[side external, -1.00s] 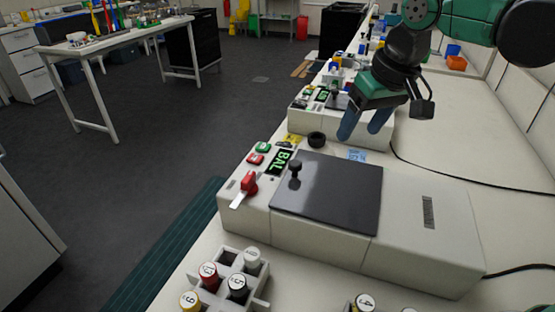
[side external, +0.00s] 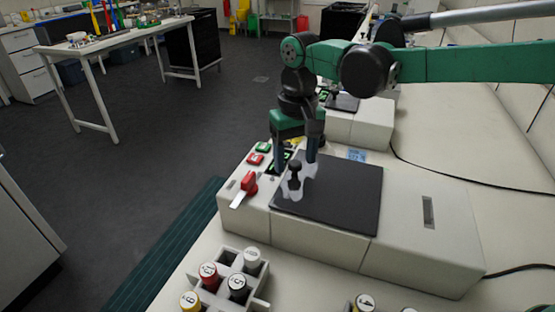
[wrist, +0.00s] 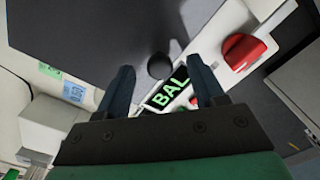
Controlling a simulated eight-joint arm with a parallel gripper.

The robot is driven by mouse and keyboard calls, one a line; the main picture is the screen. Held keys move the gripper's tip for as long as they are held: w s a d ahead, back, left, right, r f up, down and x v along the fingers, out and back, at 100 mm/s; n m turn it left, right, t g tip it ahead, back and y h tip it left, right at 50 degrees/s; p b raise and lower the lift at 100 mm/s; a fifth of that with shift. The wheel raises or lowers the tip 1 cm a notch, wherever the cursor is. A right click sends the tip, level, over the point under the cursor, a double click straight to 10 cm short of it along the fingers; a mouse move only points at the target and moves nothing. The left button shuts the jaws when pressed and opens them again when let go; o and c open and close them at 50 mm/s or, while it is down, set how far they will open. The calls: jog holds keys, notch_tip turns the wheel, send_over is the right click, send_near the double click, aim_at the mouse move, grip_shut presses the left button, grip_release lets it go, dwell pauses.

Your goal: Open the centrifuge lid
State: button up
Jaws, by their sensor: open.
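The centrifuge (side external: 315,236) is a white box on the bench with a dark, flat, closed lid (side external: 345,200). A black knob (side external: 295,180) stands up near the lid's left edge; it also shows in the wrist view (wrist: 159,66). My gripper (side external: 297,160) points down over the left part of the lid, close to the knob. In the wrist view my gripper (wrist: 161,80) is open, its two blue fingers apart with the knob between and just beyond their tips. I cannot tell whether the fingers reach down to the knob's height.
A red switch (side external: 248,184) and a green-lettered BAL display (wrist: 167,90) sit beside the lid. A rack with capped tubes (side external: 228,280) stands in front. A second white machine (side external: 362,122) stands behind. The bench right of the centrifuge is mostly clear.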

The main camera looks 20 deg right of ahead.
jog(key=shift+f, duration=0.2)
grip_shut()
dwell(1.3)
